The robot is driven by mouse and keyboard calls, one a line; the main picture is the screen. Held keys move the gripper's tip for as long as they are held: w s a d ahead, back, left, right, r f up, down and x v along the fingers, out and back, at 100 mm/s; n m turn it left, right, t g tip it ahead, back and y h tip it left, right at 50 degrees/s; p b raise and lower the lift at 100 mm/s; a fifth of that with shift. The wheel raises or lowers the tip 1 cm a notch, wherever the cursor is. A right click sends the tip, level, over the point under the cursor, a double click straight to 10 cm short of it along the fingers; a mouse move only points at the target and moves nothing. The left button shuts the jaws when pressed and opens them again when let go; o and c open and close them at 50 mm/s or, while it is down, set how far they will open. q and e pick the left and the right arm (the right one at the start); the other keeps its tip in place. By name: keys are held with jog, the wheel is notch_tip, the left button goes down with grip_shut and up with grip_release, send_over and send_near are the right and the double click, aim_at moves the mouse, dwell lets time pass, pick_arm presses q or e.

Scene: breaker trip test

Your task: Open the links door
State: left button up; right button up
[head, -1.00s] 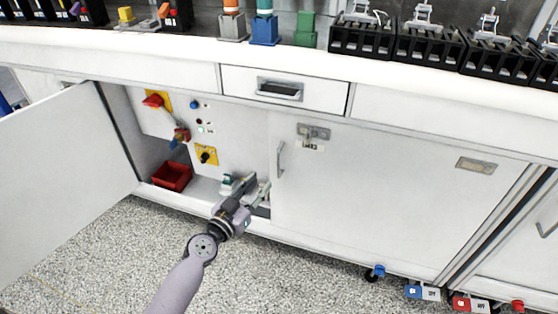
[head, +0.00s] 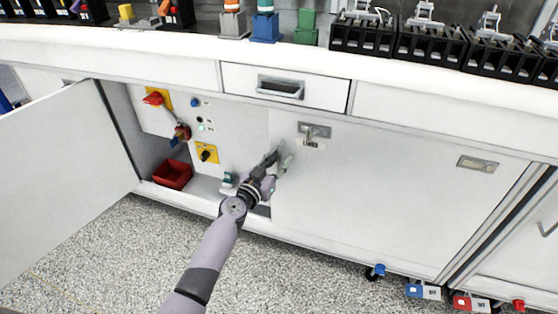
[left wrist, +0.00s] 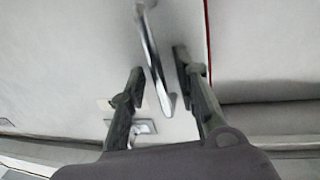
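The links door (head: 390,190) is the white cabinet door right of the open bay in the head view, and it is closed. A latch plate (head: 313,130) with a small tag is near its top left. Its upright bar handle is mostly hidden behind my left gripper (head: 281,158) in the head view. In the left wrist view the metal handle (left wrist: 152,45) runs between the two dark fingers of my left gripper (left wrist: 159,62). The fingers are open, with a gap visible on each side of the bar. My right gripper is out of view.
Left of the links door is an open bay with a red rotary switch (head: 153,98), a yellow-plated switch (head: 206,153) and a red bin (head: 172,175). Its door (head: 60,180) stands open at the left. A drawer (head: 320,92) is above.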

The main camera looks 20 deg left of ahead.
pick_arm(q)
grip_shut()
dwell(0.7)
